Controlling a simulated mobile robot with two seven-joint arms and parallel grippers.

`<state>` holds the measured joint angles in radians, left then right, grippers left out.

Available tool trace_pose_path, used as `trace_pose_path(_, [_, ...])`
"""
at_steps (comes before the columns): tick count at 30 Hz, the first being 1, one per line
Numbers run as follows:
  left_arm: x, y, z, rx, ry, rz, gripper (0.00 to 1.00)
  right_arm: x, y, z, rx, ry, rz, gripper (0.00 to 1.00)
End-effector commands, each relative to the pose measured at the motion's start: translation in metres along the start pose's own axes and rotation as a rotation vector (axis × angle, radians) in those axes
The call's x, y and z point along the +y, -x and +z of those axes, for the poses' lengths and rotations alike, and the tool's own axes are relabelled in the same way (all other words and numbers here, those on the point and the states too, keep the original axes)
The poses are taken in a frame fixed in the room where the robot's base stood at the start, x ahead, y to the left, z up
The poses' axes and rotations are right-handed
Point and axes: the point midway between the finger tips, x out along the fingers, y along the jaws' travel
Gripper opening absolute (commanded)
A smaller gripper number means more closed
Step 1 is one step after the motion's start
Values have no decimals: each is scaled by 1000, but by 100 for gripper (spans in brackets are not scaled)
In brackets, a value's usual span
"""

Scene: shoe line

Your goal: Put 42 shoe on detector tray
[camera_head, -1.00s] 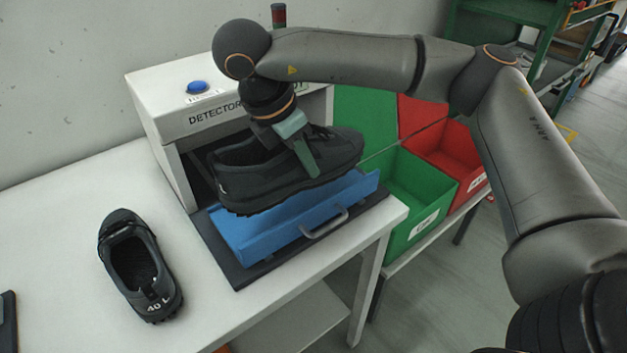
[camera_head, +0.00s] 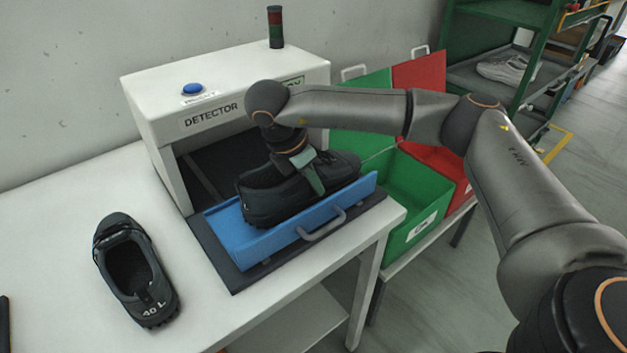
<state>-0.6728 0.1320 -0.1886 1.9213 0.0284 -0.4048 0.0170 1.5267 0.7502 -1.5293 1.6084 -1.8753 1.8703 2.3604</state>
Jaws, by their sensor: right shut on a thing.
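A dark shoe (camera_head: 268,203) is at the blue detector tray (camera_head: 226,231) in front of the detector (camera_head: 165,100). It lies lengthwise along the tray, its toe to the right, and looks to be in or just above it. My right gripper (camera_head: 312,182) is shut on the shoe's upper near the middle. The size mark on this shoe cannot be read. Another dark shoe (camera_head: 122,258), marked 40 L, stands on the white table at the left. My left gripper is not in view.
A green bin (camera_head: 401,190) and a red bin (camera_head: 446,168) with raised lids stand right of the table. The tray has a grey handle (camera_head: 322,226) at its front. A signal tower (camera_head: 276,27) and blue button (camera_head: 192,88) are on the detector. A green rack (camera_head: 470,45) stands behind.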

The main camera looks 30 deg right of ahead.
Motion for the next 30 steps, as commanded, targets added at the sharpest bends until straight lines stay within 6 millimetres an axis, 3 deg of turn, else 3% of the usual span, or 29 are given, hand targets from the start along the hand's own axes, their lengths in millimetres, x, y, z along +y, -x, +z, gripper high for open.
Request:
trace_pose_path(2, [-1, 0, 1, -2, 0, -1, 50, 0, 1, 0, 0, -1, 3, 0])
trace_pose_path(3, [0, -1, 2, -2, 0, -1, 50, 0, 0, 0, 0, 0, 0, 12])
trace_pose_path(6, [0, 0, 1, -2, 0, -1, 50, 0, 0, 0, 0, 0, 1, 24])
trace_pose_path(17, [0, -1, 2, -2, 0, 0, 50, 1, 7, 0, 2, 0, 3, 24])
trace_pose_path(30, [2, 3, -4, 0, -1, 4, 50, 1, 95, 1, -1, -1, 5, 24])
